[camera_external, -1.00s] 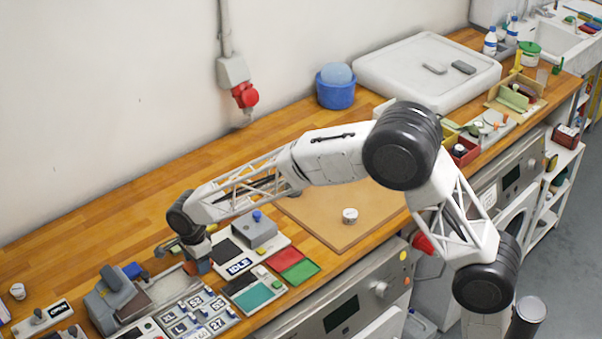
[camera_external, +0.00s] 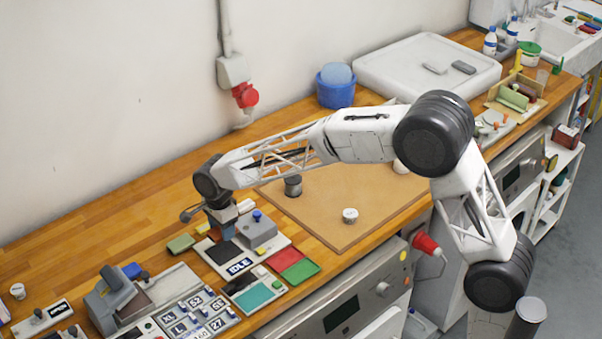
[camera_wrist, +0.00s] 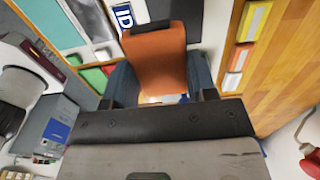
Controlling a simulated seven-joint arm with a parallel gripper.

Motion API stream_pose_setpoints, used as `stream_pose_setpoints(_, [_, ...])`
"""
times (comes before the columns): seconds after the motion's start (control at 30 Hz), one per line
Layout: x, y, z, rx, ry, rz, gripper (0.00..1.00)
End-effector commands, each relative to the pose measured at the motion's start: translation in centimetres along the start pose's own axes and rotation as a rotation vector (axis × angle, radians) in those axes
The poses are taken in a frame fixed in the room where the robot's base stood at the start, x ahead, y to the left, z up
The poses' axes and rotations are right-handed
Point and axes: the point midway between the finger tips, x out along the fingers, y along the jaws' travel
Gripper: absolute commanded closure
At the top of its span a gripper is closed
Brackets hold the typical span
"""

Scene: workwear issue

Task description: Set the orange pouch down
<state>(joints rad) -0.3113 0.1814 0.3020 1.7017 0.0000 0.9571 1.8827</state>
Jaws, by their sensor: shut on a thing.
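The orange pouch (camera_wrist: 158,58) is between the two blue-grey fingers of my gripper (camera_wrist: 160,82) in the wrist view, and the jaws are shut on it. In the external view my gripper (camera_external: 222,216) points down at the left part of the grey station with the IDLE display (camera_external: 239,267), close to its dark pad (camera_external: 221,253).
A blue-knobbed grey box (camera_external: 259,232) stands just right of my gripper. Red and green pads (camera_external: 293,265) and a teal pad (camera_external: 254,296) lie in front. A small green block (camera_external: 181,243) lies left. The brown mat (camera_external: 335,215) is mostly clear.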

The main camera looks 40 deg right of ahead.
Motion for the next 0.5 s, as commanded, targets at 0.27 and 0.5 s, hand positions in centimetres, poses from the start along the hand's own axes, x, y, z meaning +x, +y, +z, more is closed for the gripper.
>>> stream_pose_setpoints(0.27, [-0.2,0.1,-7.9,0.004,0.0,-0.001,0.71])
stream_pose_setpoints(0.5, [-0.3,0.9,-14.3,0.004,0.0,-0.002,0.71])
